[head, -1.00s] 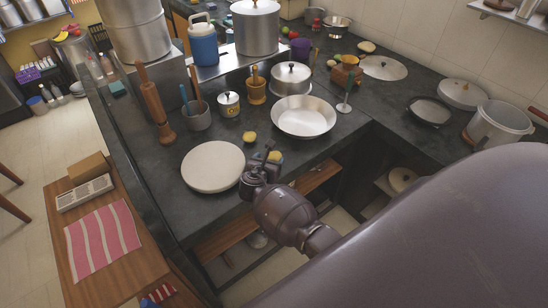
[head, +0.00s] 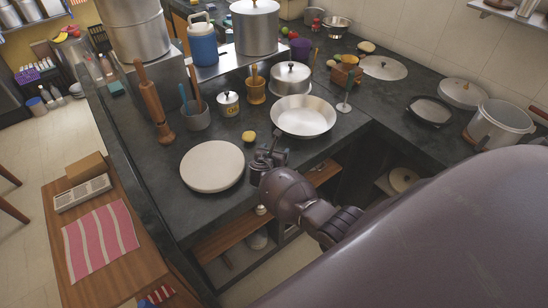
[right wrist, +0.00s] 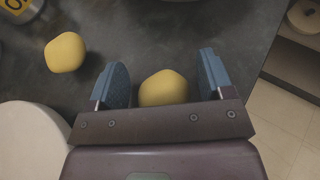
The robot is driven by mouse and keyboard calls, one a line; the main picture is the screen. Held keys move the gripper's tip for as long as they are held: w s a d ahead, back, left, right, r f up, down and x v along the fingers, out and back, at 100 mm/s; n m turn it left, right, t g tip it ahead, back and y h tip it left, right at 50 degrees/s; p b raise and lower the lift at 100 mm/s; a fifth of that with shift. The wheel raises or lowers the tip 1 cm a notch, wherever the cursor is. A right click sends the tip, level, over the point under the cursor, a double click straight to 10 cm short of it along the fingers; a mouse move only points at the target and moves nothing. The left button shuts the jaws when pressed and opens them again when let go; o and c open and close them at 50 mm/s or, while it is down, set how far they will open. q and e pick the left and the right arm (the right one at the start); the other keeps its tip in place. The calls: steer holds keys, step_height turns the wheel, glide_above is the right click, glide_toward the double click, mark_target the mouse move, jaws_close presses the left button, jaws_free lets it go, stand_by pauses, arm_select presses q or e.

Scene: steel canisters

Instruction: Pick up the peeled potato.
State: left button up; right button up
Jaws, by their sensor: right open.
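Two yellow, smooth, rounded lumps that look like peeled potatoes are on the dark counter. One potato (right wrist: 163,90) lies between the fingers of my right gripper (right wrist: 162,76) in the right wrist view, its near part hidden by the gripper's body. The fingers are open on either side, with a gap to the potato visible on the left. The other potato (head: 249,136) lies apart, up and left of the gripper, and also shows in the right wrist view (right wrist: 66,52). In the head view the right gripper (head: 268,154) covers the nearer potato. My left gripper is not in view.
A round pale board (head: 212,166) lies left of the gripper. A wide steel pan (head: 303,117) stands behind it on the right. A yellow-labelled canister (head: 229,104) and a grey cup (head: 197,117) stand further back. The counter's front edge is close.

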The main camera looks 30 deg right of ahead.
steer(key=c, duration=1.1)
steer(key=shift+r, duration=0.1)
steer(key=shift+c, duration=0.2)
